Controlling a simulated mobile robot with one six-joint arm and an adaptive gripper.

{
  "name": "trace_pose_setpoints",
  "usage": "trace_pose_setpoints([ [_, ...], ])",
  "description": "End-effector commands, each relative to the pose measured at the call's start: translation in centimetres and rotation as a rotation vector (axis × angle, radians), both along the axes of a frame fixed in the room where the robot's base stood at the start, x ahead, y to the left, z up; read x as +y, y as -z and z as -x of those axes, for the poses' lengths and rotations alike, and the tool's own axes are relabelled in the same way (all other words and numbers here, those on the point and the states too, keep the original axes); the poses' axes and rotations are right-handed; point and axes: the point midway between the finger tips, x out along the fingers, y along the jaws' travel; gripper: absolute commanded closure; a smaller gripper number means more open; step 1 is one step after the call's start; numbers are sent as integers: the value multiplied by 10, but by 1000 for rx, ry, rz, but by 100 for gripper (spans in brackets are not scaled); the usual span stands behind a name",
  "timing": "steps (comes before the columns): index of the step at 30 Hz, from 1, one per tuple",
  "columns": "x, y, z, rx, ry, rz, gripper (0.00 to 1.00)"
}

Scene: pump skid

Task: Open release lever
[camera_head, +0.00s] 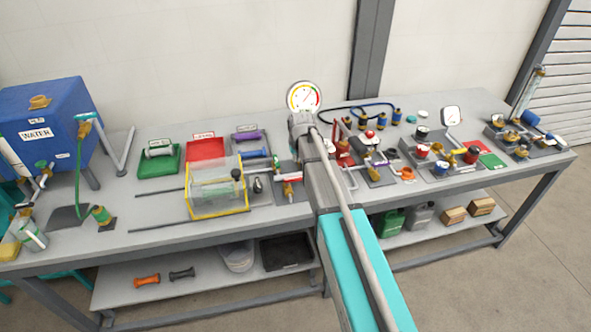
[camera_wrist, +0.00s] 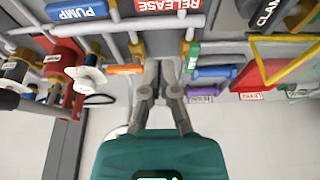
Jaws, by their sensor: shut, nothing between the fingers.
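The red RELEASE label (camera_wrist: 167,5) shows at the top of the wrist view, upside down. Below it are a brass fitting (camera_wrist: 137,49) with an orange handle (camera_wrist: 126,70) on the left, and a green handle (camera_wrist: 193,55) on the right. I cannot tell which of these is the release lever. My gripper (camera_wrist: 160,68) is shut and empty, its fingertips between the orange and green handles. I cannot tell whether it touches either one. In the head view my arm hides much of this area, and the fingertips are not clear.
The head view shows a pressure gauge (camera_head: 304,97) behind my arm, a yellow-edged clear box (camera_head: 217,211) to the left, and crowded valve blocks (camera_head: 440,155) to the right.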

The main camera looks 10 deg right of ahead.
Motion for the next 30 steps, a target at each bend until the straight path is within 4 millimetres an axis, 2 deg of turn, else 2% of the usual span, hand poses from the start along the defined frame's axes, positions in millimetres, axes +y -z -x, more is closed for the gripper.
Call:
trace_pose_setpoints([
  [1,0,-4,-11,-8,-1,0,100],
  [6,1,-7,-22,-24,-4,0,100],
  [20,1,-6,-22,-26,-4,0,100],
  [30,2,9,-26,-26,-5,0,100],
])
